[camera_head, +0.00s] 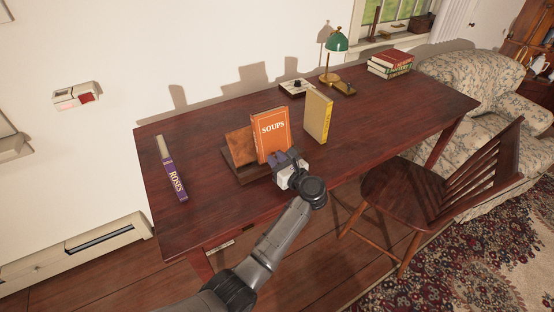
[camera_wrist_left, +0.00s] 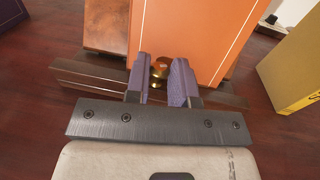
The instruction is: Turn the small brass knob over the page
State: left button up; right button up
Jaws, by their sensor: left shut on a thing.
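The small brass knob (camera_wrist_left: 158,70) sits at the front lip of the wooden book stand (camera_wrist_left: 85,74), at the foot of the orange SOUPS book. My left gripper (camera_wrist_left: 161,76) has its purple-padded fingers shut on the knob, one on each side. In the head view my left gripper (camera_head: 284,161) reaches the stand (camera_head: 250,175) from the front and hides the knob. The SOUPS book (camera_head: 271,135) stands upright, leaning back on the stand, with a brown panel (camera_head: 240,146) beside it on the left. My right gripper is not in view.
A yellow book (camera_head: 318,116) stands upright right of the stand. A purple ROSES book (camera_head: 174,174) lies at the table's left. A green lamp (camera_head: 336,43), a small box (camera_head: 297,87) and stacked books (camera_head: 390,64) are at the back. A wooden chair (camera_head: 407,195) stands in front.

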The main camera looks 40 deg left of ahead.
pick_arm(q)
grip_shut()
jog(key=m+t+p, duration=0.1)
jog(key=m+t+h+p, duration=0.1)
jog(key=t, duration=0.1)
jog(key=m+t+p, duration=0.1)
jog(key=shift+s+a+r+h, duration=0.1)
jog(key=shift+s+r+h, duration=0.05)
jog(key=shift+s+h, duration=0.2)
jog(key=shift+m+t+h+p, duration=0.65)
jog(key=shift+m+t+p, duration=0.15)
jog(key=shift+t, duration=0.5)
jog(key=o, duration=0.6)
grip_release()
jog(key=shift+f, duration=0.2)
jog(key=shift+c, duration=0.2)
jog(key=shift+o, duration=0.5)
jog(key=shift+r, duration=0.1)
